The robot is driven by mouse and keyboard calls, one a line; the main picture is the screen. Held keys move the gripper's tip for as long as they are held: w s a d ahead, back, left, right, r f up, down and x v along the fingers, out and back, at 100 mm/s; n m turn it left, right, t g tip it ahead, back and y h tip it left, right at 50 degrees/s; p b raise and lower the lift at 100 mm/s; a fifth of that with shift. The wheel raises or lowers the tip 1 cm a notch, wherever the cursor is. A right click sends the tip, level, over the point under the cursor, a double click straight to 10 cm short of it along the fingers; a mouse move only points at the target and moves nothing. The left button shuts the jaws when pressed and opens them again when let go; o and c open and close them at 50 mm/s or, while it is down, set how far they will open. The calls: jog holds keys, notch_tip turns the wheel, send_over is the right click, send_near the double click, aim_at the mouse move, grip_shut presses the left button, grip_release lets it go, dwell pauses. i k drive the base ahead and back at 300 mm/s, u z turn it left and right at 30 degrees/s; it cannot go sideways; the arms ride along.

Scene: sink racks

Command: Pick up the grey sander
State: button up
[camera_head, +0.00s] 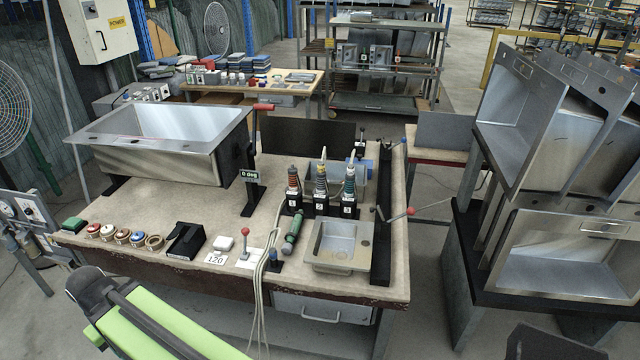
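I cannot say for sure which thing is the grey sander. Three upright hand tools stand in black holders numbered 1, 2 and 3 on the workbench (180,205): a red-banded one (293,178), a yellowish one (320,182) and a grey-and-teal one (349,188). A green cylindrical tool (292,236) lies in front of them. A grey-blue shape is partly hidden behind holder 3. My green arm crosses the lower left; my gripper is not in view.
A large steel sink (165,130) is held at the bench's back left. A small sink (340,246) lies at the front right, beside a black upright rail. Cables hang over the front edge. Racked sinks (545,110) stand at right. Discs and a black tray line the front.

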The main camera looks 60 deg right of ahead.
aim_at(321, 193)
jog(key=z, duration=0.4)
jog(key=i, duration=1.05)
jog(key=z, duration=0.55)
jog(key=k, duration=0.75)
jog(key=z, duration=0.25)
jog(key=i, duration=0.75)
jog(key=u, duration=0.1)
